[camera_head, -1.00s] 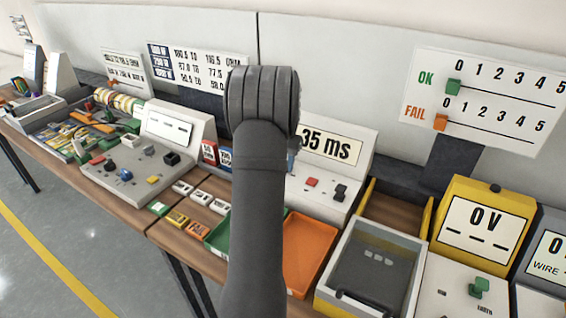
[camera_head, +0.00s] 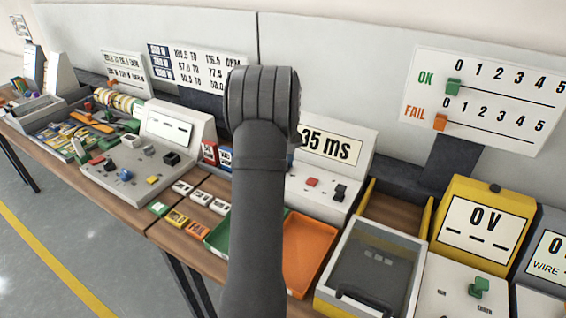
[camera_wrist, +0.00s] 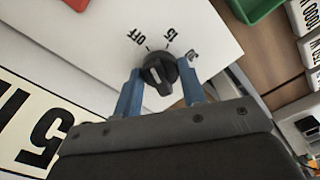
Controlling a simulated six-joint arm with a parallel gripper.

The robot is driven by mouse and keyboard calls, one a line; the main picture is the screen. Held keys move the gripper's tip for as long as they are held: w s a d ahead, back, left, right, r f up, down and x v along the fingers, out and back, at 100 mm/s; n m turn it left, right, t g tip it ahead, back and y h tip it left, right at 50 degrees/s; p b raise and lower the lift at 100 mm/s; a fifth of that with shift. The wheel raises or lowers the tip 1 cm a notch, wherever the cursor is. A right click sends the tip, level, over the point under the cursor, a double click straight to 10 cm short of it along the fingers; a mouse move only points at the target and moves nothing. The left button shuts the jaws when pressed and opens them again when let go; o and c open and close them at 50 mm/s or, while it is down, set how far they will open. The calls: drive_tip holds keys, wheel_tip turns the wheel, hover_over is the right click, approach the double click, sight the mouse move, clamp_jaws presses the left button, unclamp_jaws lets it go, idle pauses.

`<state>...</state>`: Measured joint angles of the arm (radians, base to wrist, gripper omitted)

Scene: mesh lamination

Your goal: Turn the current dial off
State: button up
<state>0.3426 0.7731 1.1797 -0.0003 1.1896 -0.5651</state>
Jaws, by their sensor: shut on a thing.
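The current dial (camera_wrist: 157,69) is a round black knob with a pale mark, on a white panel (camera_wrist: 85,35) in the wrist view. Labels are printed around it, upside down in this view: OFF (camera_wrist: 147,38), 15 (camera_wrist: 171,34) and a third that is hard to read (camera_wrist: 192,55). My gripper (camera_wrist: 161,79) has its two blue fingers on either side of the knob, shut on it. Which label the mark is set to is unclear. In the head view, my arm hides the dial and most of the gripper.
The white device (camera_head: 325,195) reads 35 ms on its display (camera_head: 331,146). An orange tray (camera_head: 308,250) and a green tray (camera_head: 217,238) lie in front. A yellow-framed box with a dark lid (camera_head: 370,270) stands right. Small labelled blocks (camera_head: 178,218) lie left.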

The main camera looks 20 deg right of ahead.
drive_tip(key=shift+n, duration=0.9)
drive_tip(key=o, duration=1)
wheel_tip(320, 180, up, 18)
drive_tip(key=shift+f, duration=0.25)
drive_tip(key=shift+f, duration=0.1)
wheel_tip(320, 180, down, 17)
drive_tip(key=shift+f, duration=0.15)
idle(0.4)
